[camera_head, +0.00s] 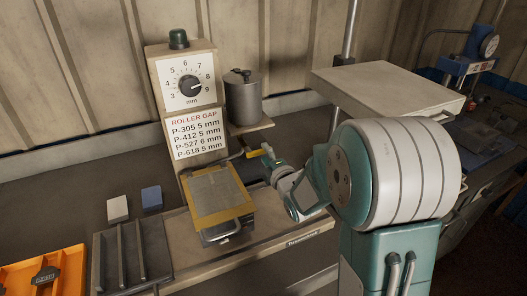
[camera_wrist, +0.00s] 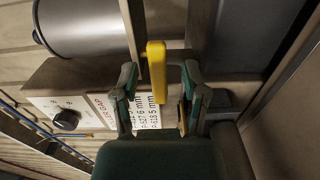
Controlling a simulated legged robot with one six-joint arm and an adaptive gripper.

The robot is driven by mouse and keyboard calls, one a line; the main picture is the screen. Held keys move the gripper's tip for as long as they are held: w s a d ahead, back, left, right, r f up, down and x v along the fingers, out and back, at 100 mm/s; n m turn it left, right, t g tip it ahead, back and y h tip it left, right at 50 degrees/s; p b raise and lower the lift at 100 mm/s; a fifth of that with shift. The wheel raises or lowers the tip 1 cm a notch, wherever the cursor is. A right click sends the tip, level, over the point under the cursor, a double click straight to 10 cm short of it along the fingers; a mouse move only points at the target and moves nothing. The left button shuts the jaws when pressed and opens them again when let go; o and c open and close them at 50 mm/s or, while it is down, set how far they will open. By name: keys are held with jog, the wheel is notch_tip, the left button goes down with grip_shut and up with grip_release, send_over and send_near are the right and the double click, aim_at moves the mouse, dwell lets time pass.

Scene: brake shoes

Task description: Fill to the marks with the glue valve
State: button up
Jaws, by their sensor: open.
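The glue valve's yellow handle (camera_head: 257,152) sticks out below the grey pot (camera_head: 242,97), beside the post of the dial stand. My gripper (camera_head: 268,157) is at this handle from the right. In the wrist view the yellow handle (camera_wrist: 157,72) lies between the two spread fingers of my gripper (camera_wrist: 160,85), with room on both sides. The pot (camera_wrist: 80,28) shows at the top left there. A yellow-framed tray with a grey surface (camera_head: 214,191) sits below and left of the handle. I cannot make out fill marks or glue.
A dial (camera_head: 189,83) with a knob and a "ROLLER GAP" card (camera_head: 196,134) are on the stand. A rack with bars (camera_head: 132,255), a white block (camera_head: 118,209), a blue block (camera_head: 152,197) and an orange tray (camera_head: 72,262) stand left.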

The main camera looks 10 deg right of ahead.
jog(key=shift+w+a, duration=0.2)
jog(key=shift+w, duration=0.75)
grip_shut()
